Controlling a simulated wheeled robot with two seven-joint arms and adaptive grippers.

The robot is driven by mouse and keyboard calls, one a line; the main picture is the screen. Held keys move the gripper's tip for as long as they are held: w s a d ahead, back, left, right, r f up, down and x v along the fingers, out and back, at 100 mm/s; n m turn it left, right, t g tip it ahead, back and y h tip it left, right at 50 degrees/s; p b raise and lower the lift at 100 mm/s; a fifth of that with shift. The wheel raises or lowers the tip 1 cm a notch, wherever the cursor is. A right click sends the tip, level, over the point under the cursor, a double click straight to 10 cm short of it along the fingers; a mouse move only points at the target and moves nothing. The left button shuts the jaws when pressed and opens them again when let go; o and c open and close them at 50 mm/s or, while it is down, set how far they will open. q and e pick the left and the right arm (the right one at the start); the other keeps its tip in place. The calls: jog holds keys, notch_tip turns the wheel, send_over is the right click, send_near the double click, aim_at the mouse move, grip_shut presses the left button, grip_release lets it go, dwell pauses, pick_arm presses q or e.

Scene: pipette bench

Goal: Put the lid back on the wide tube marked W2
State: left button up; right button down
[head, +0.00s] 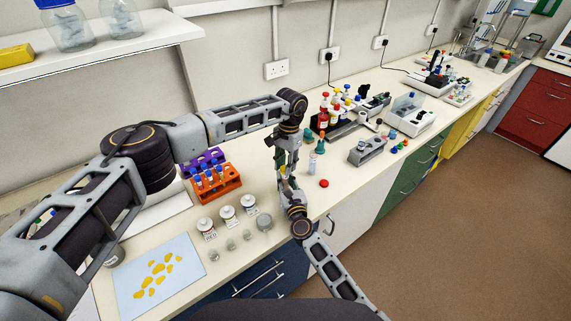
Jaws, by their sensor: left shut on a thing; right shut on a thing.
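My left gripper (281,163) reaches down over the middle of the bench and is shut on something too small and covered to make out. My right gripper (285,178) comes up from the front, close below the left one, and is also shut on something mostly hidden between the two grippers. A red round lid (324,184) lies flat on the bench just right of the grippers. A small clear tube (312,163) stands behind that lid. I cannot read a W2 mark anywhere.
An orange rack (217,188) with blue-capped tubes and a purple rack (202,161) stand left of the grippers. White labelled jars (228,214) stand in front. A grey block (367,151) stands right. Bare bench lies around the red lid.

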pick_arm(q)
jog(key=o, duration=0.6)
jog(key=shift+r, duration=0.15)
jog(key=shift+r, duration=2.15)
jog(key=shift+f, duration=0.1)
jog(key=shift+c, duration=0.2)
